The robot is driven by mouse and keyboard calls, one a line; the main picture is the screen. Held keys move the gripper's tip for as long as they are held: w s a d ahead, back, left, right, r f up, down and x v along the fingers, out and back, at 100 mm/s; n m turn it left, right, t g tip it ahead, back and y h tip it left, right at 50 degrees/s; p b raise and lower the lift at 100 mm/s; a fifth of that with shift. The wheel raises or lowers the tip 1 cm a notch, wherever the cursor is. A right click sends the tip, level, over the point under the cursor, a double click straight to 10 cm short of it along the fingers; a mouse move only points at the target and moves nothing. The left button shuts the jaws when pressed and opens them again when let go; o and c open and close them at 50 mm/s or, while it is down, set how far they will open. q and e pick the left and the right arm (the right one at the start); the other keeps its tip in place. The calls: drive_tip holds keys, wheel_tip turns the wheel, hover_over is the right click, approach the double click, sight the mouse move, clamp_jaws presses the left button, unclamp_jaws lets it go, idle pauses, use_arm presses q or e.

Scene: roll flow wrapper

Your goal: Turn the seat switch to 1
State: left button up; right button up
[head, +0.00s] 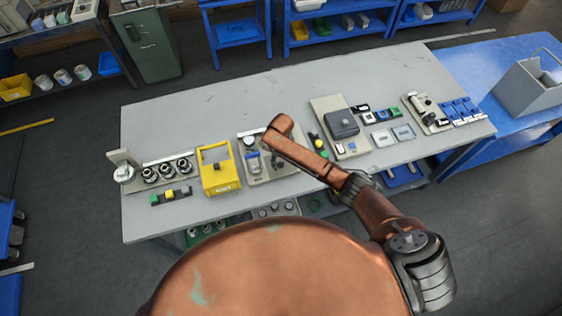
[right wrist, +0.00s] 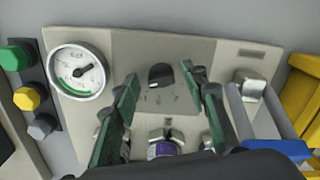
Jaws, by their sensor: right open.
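The seat switch is a small black knob (right wrist: 160,76) on a beige panel (right wrist: 215,52), seen in the right wrist view. Small marks lie beside it, too small to read. My right gripper (right wrist: 159,72) is open, with its green-padded fingers either side of the knob and apart from it. In the head view the panel (head: 290,169) is partly covered by my copper right arm, and the knob cannot be made out there. My left gripper is not in view.
In the right wrist view a round gauge (right wrist: 77,73) is left of the knob. A purple-banded fitting (right wrist: 165,148) is below and a blue-handled valve (right wrist: 262,105) is right. In the head view, a yellow box (head: 218,170) and other panels line the grey table (head: 210,118).

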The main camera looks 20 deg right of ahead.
drive_tip(key=shift+c, duration=0.6)
clamp_jaws()
